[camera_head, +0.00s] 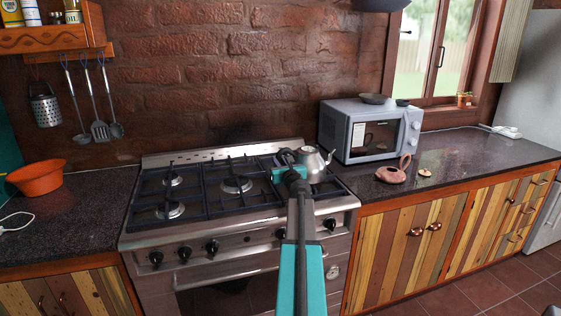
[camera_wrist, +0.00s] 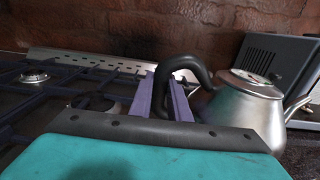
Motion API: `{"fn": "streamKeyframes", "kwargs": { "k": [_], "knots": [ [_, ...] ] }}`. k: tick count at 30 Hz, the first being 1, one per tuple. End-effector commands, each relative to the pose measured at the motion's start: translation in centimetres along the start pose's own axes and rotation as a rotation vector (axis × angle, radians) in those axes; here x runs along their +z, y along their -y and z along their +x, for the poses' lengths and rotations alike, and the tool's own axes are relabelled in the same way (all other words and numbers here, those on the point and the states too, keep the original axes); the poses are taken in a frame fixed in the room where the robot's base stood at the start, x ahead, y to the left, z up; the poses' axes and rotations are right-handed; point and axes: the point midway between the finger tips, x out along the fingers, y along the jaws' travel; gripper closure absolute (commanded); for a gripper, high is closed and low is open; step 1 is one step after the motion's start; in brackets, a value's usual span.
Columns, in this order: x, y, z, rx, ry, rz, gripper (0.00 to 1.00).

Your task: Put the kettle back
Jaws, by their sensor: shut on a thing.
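A silver kettle (camera_head: 312,162) is at the right side of the stove, in front of the microwave. In the wrist view the kettle (camera_wrist: 248,106) is on the right, its body roughly upright. Its dark curved handle (camera_wrist: 182,66) arches left, between the fingers of my gripper (camera_wrist: 170,98). My gripper, which also shows in the head view (camera_head: 290,174), is shut on this handle. The stove (camera_head: 190,225) has dark grates over several burners. My arm hides part of the stove front. Whether the kettle's base touches the stove is hidden.
A grey microwave (camera_head: 371,130) stands right of the kettle. A pink teapot-like object (camera_head: 392,174) and a small item (camera_head: 424,172) lie on the right counter. An orange bowl (camera_head: 38,178) is on the left counter. The left and middle burners are clear.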

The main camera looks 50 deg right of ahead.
Motion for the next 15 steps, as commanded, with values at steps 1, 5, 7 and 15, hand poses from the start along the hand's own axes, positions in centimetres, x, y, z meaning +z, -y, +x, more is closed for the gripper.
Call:
{"fn": "streamKeyframes", "kwargs": {
  "k": [1, 5, 7, 15],
  "knots": [
    [-0.01, 0.02, -0.01, 0.0, 0.002, -0.004, 1.0],
    [-0.23, 0.03, -0.01, 0.0, 0.002, -0.005, 1.0],
    [-0.36, 0.03, -0.01, -0.001, 0.001, -0.005, 1.0],
    [-0.82, 0.04, -0.01, -0.001, 0.002, -0.004, 1.0]
  ]
}}
